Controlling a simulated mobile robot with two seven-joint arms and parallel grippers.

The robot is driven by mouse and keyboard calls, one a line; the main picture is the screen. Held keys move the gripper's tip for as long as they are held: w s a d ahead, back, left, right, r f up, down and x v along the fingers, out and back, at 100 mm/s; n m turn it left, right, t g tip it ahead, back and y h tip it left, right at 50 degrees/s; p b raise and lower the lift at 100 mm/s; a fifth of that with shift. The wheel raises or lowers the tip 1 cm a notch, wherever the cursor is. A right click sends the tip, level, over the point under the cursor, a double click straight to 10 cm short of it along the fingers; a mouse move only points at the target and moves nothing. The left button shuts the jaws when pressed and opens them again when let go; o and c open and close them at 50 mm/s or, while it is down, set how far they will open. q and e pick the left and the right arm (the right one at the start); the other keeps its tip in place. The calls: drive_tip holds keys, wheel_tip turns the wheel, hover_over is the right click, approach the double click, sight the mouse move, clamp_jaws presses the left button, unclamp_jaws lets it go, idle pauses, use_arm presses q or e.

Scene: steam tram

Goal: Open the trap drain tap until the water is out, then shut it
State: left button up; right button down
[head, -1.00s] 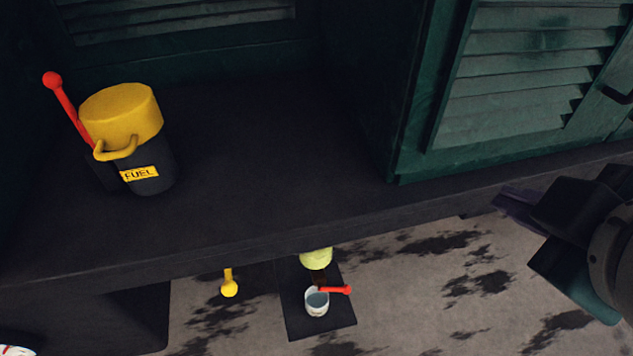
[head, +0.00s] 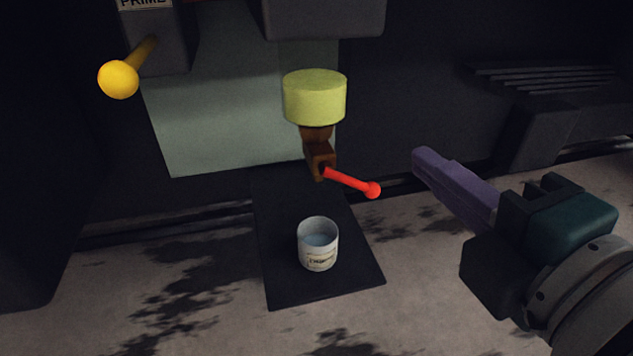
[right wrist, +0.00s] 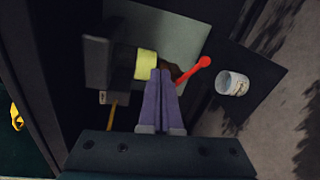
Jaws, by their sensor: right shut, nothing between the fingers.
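The trap (head: 315,97) is a yellow-green cylinder under a dark housing. Below it is a brown tap body (head: 319,156) with a red lever (head: 347,181) ending in a round knob, pointing right and slightly down. A white cup (head: 318,246) stands upright below, with bluish water in it. My right gripper (head: 424,158) is shut and empty, to the right of the red knob and apart from it. In the right wrist view its purple fingers (right wrist: 160,78) are together, with the red lever (right wrist: 194,71) just beyond them to the right. My left gripper is not in view.
The cup stands on a dark mat (head: 280,286) on stained grey ground. A yellow-knobbed lever (head: 119,79) sticks out at upper left, under a PRIME label (head: 146,3). A dark step (head: 546,85) is at right. The space between gripper and knob is clear.

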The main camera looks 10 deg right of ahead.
sight(350, 181)
drive_tip(key=a+f+n+y+b, duration=0.3)
drive_tip(key=f+n+b, duration=0.2)
drive_tip(key=f+b, duration=0.6)
drive_tip(key=f+x, duration=0.1)
drive_tip(key=x, duration=0.9)
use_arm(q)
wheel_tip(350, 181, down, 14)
use_arm(e)
drive_tip(key=d, duration=0.2)
drive_tip(key=d+r, duration=0.1)
drive_tip(key=shift+s+d, duration=0.25)
drive_tip(key=shift+s, duration=0.1)
use_arm(q)
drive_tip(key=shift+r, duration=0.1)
drive_tip(key=shift+p, duration=0.3)
use_arm(e)
drive_tip(key=shift+r, duration=0.1)
